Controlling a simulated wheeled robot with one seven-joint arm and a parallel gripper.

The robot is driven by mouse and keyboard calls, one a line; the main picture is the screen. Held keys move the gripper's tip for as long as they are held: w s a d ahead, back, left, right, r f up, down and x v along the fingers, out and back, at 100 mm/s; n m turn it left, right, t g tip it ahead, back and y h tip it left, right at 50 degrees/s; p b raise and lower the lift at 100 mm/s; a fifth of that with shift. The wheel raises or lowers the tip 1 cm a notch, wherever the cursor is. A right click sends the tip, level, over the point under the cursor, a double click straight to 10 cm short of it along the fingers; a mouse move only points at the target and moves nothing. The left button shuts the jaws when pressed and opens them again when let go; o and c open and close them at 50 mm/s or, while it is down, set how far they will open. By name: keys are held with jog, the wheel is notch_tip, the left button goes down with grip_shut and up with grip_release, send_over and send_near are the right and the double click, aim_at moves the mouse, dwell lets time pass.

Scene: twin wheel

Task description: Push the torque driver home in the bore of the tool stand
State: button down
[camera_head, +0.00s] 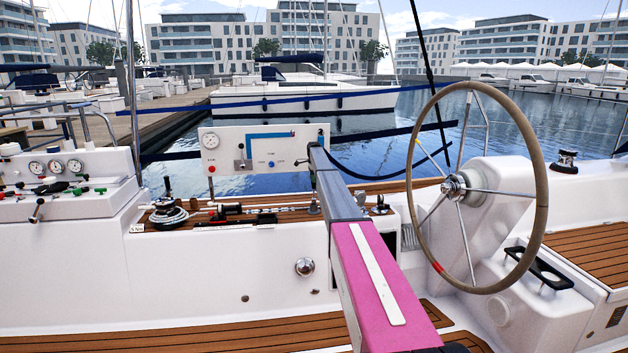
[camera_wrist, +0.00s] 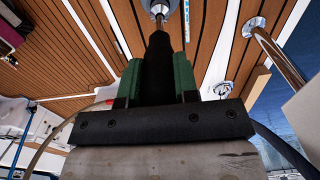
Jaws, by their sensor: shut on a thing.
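In the wrist view, my gripper (camera_wrist: 156,85) is shut on the torque driver (camera_wrist: 158,62), its green pads pressed on both sides of the black handle. The driver's thin metal shaft (camera_wrist: 159,20) runs away from the jaws to a round grey metal piece (camera_wrist: 174,6) at the top edge, which looks like the tool stand. The frame cuts that piece off, so I cannot tell how deep the shaft sits in the bore. In the head view, my own arm hides the gripper and the driver.
A teak-topped white cockpit bench carries a winch (camera_head: 168,213) and several small tools. A white instrument panel (camera_head: 262,158) stands behind it. A large steering wheel (camera_head: 535,190) is to the right. Chrome posts (camera_wrist: 275,52) stand beside the gripper in the wrist view.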

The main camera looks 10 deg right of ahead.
aim_at(314, 187)
jog(key=shift+f, duration=2.95)
jog(key=c, duration=0.8)
grip_release()
notch_tip(314, 187, up, 11)
jog(key=shift+f, duration=0.1)
